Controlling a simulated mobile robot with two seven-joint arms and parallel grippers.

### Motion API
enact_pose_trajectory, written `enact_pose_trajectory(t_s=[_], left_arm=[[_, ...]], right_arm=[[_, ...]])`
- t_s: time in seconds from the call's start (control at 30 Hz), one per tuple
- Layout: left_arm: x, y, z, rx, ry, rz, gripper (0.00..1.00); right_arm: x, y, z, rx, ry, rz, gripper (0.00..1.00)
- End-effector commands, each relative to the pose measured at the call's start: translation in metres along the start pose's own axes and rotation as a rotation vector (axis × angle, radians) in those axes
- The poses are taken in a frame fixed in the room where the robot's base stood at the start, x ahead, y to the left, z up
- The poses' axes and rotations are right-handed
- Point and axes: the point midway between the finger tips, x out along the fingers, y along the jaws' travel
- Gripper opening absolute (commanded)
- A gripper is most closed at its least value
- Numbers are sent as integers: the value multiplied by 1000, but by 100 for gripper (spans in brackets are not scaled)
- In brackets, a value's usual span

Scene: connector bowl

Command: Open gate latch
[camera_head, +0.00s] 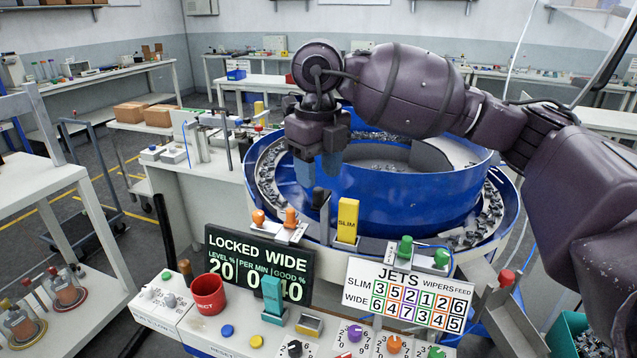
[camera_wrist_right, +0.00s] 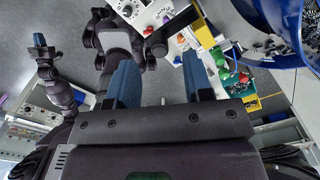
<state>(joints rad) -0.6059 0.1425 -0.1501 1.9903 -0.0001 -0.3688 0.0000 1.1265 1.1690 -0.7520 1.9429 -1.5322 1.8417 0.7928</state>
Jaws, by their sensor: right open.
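No part is labelled as the gate latch, and I cannot tell which one it is. Candidates at the blue bowl's (camera_head: 400,198) front rim are a yellow block marked SLIM (camera_head: 347,222), a small black knob (camera_head: 320,197) and two orange knobs (camera_head: 291,218). My right gripper (camera_head: 318,171) hangs above the near left rim, fingers down, open and empty, over the black knob. Its blue fingers also show apart in the wrist view (camera_wrist_right: 160,85). What looks like my left gripper (camera_wrist_right: 40,48) shows at the wrist view's left; its jaw gap is unclear.
A display (camera_head: 258,262) reads LOCKED WIDE. A JETS board (camera_head: 408,293) stands to its right. The front console carries a red cup (camera_head: 208,293), a teal lever (camera_head: 272,296) and several buttons and dials. A grey chute (camera_head: 510,320) is at the right.

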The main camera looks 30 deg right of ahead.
Motion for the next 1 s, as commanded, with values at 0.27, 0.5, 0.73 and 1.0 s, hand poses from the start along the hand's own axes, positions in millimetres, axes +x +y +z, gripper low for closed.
enact_pose_trajectory(t_s=[0.27,0.5,0.73,1.0], left_arm=[[0,0,0,0,-1,0,0],[1,0,-2,0,4,0,0],[2,0,-5,1,8,1,0],[2,0,-6,1,10,2,0]], right_arm=[[-51,0,0,0,-4,1,46],[-72,0,0,0,-1,1,46],[-74,0,0,0,0,0,46],[-74,0,0,0,0,0,46]])
